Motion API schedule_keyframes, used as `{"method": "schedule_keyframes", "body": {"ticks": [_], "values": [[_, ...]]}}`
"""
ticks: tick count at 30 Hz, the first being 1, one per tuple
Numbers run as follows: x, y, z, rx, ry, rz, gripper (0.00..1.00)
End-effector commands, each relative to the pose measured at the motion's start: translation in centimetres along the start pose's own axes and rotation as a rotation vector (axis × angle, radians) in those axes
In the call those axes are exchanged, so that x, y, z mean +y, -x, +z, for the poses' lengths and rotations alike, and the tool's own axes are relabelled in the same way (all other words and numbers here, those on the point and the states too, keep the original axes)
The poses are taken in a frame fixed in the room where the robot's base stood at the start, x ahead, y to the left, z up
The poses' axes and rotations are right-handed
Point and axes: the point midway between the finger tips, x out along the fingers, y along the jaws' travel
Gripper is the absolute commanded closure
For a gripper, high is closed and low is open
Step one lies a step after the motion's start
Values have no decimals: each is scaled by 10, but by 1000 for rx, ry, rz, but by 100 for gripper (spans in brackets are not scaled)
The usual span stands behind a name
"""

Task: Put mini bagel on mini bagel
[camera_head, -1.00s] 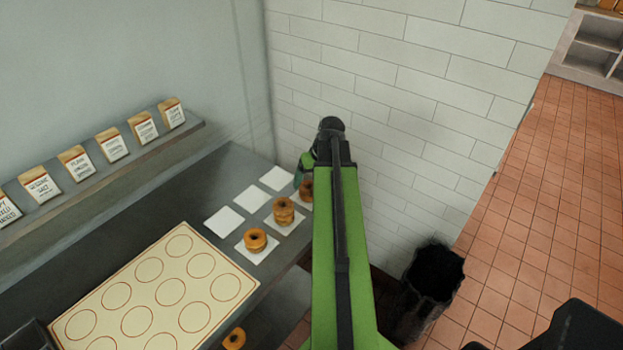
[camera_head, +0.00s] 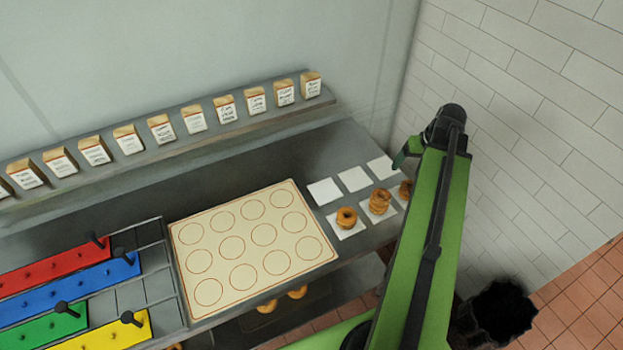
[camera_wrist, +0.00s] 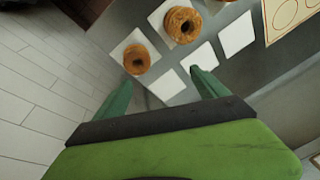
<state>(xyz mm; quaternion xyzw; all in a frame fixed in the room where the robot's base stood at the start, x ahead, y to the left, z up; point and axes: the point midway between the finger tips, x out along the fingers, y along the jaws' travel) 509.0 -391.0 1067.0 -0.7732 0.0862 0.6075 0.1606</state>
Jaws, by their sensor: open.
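Browned mini bagels sit on white paper squares at the right end of the counter. In the head view the left one (camera_head: 346,218) looks like a low stack. The middle bagels (camera_head: 380,203) form a taller stack. The right bagel (camera_head: 405,190) is partly hidden behind my arm. In the wrist view a bagel (camera_wrist: 137,62) sits on its paper ahead of my fingers, beside the larger-looking stack (camera_wrist: 184,20). My gripper (camera_wrist: 160,88) is open and empty, its green fingers spread over the counter end, short of the bagels. In the head view only a fingertip shows.
Empty paper squares (camera_head: 354,178) lie behind the bagels. A cream mat with printed circles (camera_head: 318,253) and coloured boards (camera_head: 60,300) lie to the left. A shelf of labelled bags (camera_head: 170,150) runs behind. The tiled wall (camera_head: 510,90) is close on the right. More bagels (camera_head: 298,292) show below the counter.

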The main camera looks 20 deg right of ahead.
Motion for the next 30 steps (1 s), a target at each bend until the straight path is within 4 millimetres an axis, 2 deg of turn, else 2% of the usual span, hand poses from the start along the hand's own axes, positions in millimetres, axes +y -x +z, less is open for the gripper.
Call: {"method": "schedule_keyframes", "body": {"ticks": [1,2,3,4,6,9,12,15,19,26,28,30], "values": [[-45,-8,-4,-28,44,-6,17],[-72,-14,-5,-48,67,-5,17],[-112,-20,-4,-74,100,-3,17],[-141,-25,-1,-95,125,2,17],[-205,-34,9,-138,180,16,17],[-286,-42,33,-186,252,44,17],[-343,-45,58,-216,308,73,17],[-377,-46,76,-230,341,93,17],[-384,-46,82,-236,354,106,17],[-385,-47,82,-236,354,105,17],[-384,-54,84,-236,354,105,17],[-381,-69,87,-236,354,105,17]]}}
